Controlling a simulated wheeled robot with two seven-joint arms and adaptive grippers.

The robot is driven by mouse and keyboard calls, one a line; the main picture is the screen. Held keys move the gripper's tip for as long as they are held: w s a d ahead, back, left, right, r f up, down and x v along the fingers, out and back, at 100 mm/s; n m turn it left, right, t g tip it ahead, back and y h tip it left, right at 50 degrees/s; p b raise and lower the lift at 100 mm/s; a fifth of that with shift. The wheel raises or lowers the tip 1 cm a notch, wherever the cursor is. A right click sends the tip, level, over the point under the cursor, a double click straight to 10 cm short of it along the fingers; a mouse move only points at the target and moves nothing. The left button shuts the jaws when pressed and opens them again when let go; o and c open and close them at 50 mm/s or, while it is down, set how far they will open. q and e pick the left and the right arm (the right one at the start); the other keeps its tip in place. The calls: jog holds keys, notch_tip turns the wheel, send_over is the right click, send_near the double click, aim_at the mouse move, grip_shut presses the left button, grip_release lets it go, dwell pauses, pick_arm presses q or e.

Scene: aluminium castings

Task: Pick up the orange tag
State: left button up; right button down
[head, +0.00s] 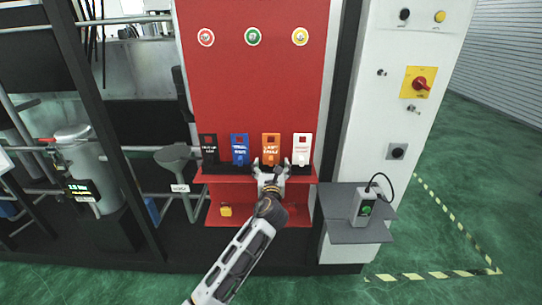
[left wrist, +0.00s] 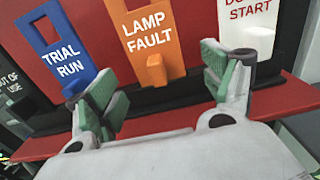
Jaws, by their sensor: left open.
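The orange tag (head: 271,147) stands upright on the red board between the blue tag and the white tag. In the left wrist view the orange tag (left wrist: 147,38) reads "LAMP FAULT", with an orange block at its lower part. My left gripper (head: 270,163) is open just in front of the orange tag, low on it. In the left wrist view its two green-padded fingers (left wrist: 163,82) are spread on either side of the tag's lower part. I see no contact with the tag. My right gripper is not in view.
A black tag (head: 208,148), a blue tag (head: 240,149) and a white tag (head: 302,149) stand in the same row above a red shelf (head: 215,178). A yellow padlock-like item (head: 226,210) sits below. A grey side shelf (head: 345,232) holds a device (head: 366,208) at right.

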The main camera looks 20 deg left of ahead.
aim_at(271, 157)
pick_arm(q)
jog(key=x, duration=0.2)
jog(key=shift+w+a+r, duration=0.15)
jog(key=shift+w+r, duration=0.15)
jog(key=shift+w, duration=0.1)
jog(key=shift+w+a, duration=0.2)
jog(key=shift+w, duration=0.6)
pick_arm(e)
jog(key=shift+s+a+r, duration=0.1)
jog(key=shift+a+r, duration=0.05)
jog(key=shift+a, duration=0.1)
pick_arm(q)
jog(key=c, duration=1.1)
jog(key=shift+r, duration=0.1)
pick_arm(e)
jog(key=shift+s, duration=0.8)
